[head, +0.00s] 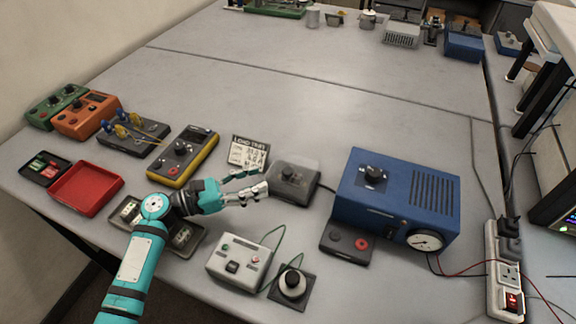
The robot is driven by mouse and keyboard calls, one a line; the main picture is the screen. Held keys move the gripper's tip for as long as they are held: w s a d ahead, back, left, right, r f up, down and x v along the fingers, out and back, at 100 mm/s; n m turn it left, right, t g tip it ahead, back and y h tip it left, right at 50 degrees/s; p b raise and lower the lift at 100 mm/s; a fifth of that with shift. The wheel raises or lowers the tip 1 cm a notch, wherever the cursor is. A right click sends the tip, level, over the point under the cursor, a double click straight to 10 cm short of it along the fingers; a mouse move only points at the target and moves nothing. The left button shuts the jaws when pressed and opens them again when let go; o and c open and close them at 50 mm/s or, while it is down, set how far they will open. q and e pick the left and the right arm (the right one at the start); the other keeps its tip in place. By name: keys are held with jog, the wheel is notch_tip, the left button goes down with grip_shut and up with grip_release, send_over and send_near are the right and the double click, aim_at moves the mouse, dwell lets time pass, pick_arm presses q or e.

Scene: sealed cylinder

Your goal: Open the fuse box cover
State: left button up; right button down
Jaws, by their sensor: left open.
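A small dark box with a smoky, see-through cover (296,178), which looks like the fuse box, sits mid-table left of the blue instrument. Its cover appears to be down, and a dark shape shows dimly inside. My left gripper (262,182) reaches in from the left with its fingers open and empty. Its fingertips are close to the left side of the cover; I cannot tell whether they touch it. My right gripper is not in view.
A blue instrument (440,199) with a gauge stands to the right. A white control box (240,260) and a black-based knob unit (290,288) stand in front. A printed card (249,152) stands behind my gripper.

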aim_at(289, 169)
pick_arm(q)
jog(key=p+x, duration=0.1)
jog(key=x, duration=0.6)
jog(key=shift+w+d, duration=0.15)
jog(key=shift+d, duration=0.2)
jog(key=shift+w+d, duration=0.2)
jog(key=shift+d, duration=0.35)
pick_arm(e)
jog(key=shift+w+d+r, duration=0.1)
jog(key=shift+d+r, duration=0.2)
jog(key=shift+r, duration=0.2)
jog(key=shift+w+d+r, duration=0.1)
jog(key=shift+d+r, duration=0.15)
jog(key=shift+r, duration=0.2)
pick_arm(q)
grip_shut()
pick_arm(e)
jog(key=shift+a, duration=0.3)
pick_arm(q)
jog(key=shift+w+d+f+p, duration=0.1)
jog(key=shift+w+f+p, duration=0.1)
jog(key=shift+p, duration=0.1)
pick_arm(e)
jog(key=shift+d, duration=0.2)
